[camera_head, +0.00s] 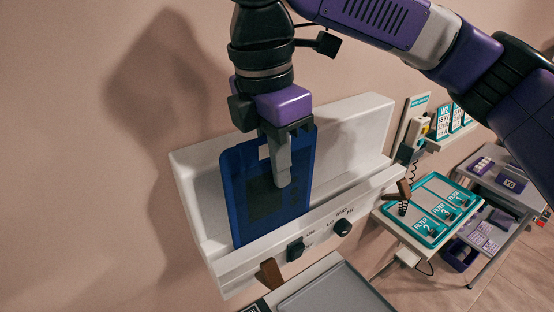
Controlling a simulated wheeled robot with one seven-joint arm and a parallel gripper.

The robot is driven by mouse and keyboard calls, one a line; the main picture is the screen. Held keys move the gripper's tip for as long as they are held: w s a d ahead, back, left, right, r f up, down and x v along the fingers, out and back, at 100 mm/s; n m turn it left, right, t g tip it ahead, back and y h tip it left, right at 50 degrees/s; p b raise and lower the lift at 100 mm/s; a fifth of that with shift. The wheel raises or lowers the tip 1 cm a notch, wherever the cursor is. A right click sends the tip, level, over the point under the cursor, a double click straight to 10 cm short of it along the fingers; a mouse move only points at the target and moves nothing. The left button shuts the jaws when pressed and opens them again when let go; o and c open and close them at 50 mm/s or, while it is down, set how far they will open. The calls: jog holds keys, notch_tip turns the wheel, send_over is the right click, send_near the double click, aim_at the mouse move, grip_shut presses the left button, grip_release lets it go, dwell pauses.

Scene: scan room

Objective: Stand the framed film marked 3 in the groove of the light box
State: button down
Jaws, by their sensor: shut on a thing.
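My gripper (281,168) is shut on a dark blue framed film (238,193) near its top edge. The film is upright, slightly tilted in the picture, in front of the white light box (198,170). Its lower edge is at the light box's front ledge (240,262); I cannot tell whether it is seated in the groove, which the film and ledge partly hide. No number can be read on the film, as a finger covers part of its face.
The ledge carries a black switch (296,249), a round knob (342,228) and brown levers (270,272). To the right is a teal-edged tray (386,209) with numbered places. A grey cart (503,185) stands beyond it. A grey surface (340,292) lies below the light box.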

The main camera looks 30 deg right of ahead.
jog(key=shift+f, duration=0.65)
jog(key=c, duration=1.5)
grip_release()
jog(key=shift+o, duration=0.2)
jog(key=shift+a+r+b, duration=0.25)
jog(key=shift+r+b, duration=0.05)
jog(key=shift+r, duration=1.65)
jog(key=shift+a+r+b, duration=0.2)
jog(key=shift+r+b, duration=0.05)
jog(key=shift+r, duration=1.7)
